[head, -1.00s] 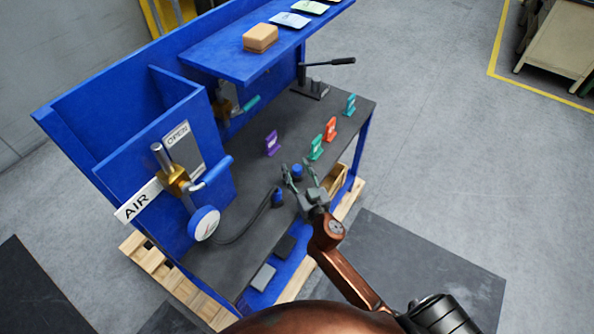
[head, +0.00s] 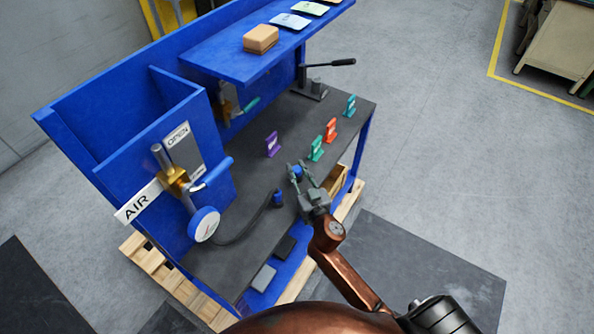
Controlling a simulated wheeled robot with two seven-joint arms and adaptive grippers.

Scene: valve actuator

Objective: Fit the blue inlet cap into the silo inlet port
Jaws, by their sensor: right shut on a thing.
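A small blue part, which looks like the blue inlet cap (head: 297,172), is on the dark bench top near its front edge. My right gripper (head: 299,173) is shut on it, with a finger on each side. I cannot tell whether the cap touches the bench or is lifted. I cannot make out a silo inlet port in this view. My left gripper is not in view.
A black hose with a blue end (head: 278,198) lies left of the gripper. A gauge (head: 204,224) and brass valve (head: 174,181) stand at left. Purple (head: 272,144), green (head: 316,149), orange (head: 330,130) and teal (head: 349,106) tags stand behind. A blue shelf (head: 232,62) overhangs the back.

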